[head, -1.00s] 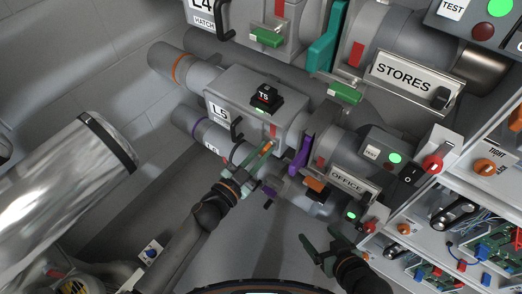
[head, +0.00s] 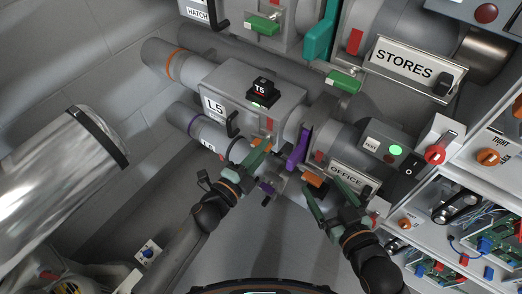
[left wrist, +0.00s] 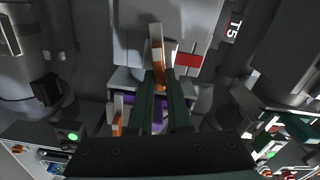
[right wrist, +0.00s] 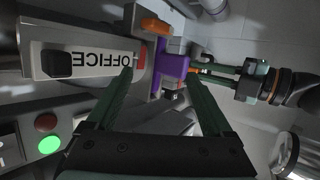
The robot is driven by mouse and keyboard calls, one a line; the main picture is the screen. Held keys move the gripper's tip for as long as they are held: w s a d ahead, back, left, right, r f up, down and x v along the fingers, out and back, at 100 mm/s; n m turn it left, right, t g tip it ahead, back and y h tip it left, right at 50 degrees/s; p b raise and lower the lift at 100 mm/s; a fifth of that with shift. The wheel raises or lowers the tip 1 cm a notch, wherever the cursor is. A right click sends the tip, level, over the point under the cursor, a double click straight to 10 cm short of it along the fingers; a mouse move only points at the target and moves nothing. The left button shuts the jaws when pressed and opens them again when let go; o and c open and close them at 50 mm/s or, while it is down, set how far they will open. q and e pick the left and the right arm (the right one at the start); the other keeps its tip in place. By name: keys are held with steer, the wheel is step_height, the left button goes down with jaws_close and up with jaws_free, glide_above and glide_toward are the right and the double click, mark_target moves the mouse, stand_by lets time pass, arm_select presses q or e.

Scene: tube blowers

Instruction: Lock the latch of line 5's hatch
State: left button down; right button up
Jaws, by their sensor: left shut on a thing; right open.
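My right gripper (head: 324,184) is open and empty, below the OFFICE plate (right wrist: 90,61). Its fingers are spread apart in the right wrist view (right wrist: 165,80).
A black T5 unit (head: 262,92) sits on the hatch box. A purple gate piece (head: 300,148) stands right of it. The STORES pipe is above, with a green lever (head: 343,81) near it. A cabinet with circuit boards (head: 500,243) is at right.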

arm_select(q)
steer(key=shift+f+m+b, duration=0.2)
steer(key=shift+m+b, duration=0.2)
steer(key=shift+m, duration=1.2)
arm_select(e)
steer(key=shift+w+r+n+t+y, duration=0.2)
steer(key=shift+r+t, duration=0.25)
steer(key=shift+r, duration=0.5)
steer(key=shift+w+r+n+t+y, duration=0.1)
steer(key=shift+w+r+t, duration=0.25)
steer(key=shift+r, duration=0.6)
steer(key=shift+w+r+n+t+y, duration=0.15)
steer(key=shift+r+t, duration=0.35)
steer(key=shift+r, duration=0.45)
arm_select(q)
steer(key=c, duration=0.9)
jaws_free()
steer(key=shift+o, duration=0.2)
steer(key=v, duration=1.2)
steer(key=shift+s+a+p, duration=0.15)
steer(key=shift+s+p, duration=0.05)
steer(key=shift+p, duration=0.2)
arm_select(e)
steer(key=shift+m+g+h, duration=0.35)
steer(key=shift+g, duration=0.55)
steer(key=f, duration=0.2)
steer(key=s+f, duration=0.1)
steer(key=f, duration=0.1)
steer(key=shift+f, duration=0.15)
steer(key=shift+w, duration=0.1)
